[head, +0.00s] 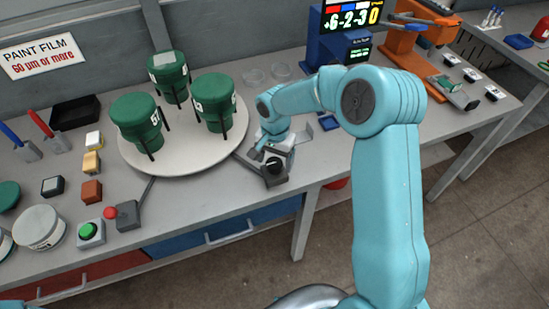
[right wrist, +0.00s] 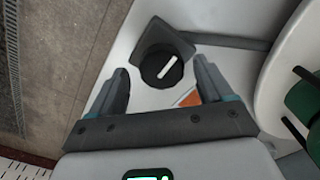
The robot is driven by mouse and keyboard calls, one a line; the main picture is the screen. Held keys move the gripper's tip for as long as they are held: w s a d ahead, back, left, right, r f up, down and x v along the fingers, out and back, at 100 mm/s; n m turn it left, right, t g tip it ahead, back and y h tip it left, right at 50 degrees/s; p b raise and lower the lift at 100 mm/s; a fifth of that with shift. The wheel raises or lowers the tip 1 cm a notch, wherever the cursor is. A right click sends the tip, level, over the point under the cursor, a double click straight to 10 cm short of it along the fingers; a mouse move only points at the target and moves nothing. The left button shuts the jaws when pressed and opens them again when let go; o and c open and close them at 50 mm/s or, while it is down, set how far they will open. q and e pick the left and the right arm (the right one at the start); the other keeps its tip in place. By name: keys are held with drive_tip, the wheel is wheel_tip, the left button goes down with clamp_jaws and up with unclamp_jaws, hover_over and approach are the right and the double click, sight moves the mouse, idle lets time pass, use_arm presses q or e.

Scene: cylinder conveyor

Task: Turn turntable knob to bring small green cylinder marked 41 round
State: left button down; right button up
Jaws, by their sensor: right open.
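The round pale turntable (head: 185,167) carries three green cylinders: one at the left front (head: 137,112), one at the back (head: 169,72) and one at the right (head: 213,98). Their side markings are too small to read surely, and I cannot make out a 41. The black knob (head: 275,167) sits on a grey box at the turntable's front right; in the right wrist view the knob (right wrist: 162,67) has a white pointer line. My right gripper (head: 268,151) is open over it, with its fingers on either side of the knob (right wrist: 160,72), apparently not touching. My left gripper is out of view.
Small coloured blocks (head: 92,162) lie left of the turntable. A blue display stand (head: 340,45) is behind my right arm.

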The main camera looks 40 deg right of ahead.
drive_tip(key=shift+w+a+f, duration=0.1)
drive_tip(key=shift+f, duration=0.35)
drive_tip(key=shift+c, duration=1.2)
drive_tip(key=c, duration=0.8)
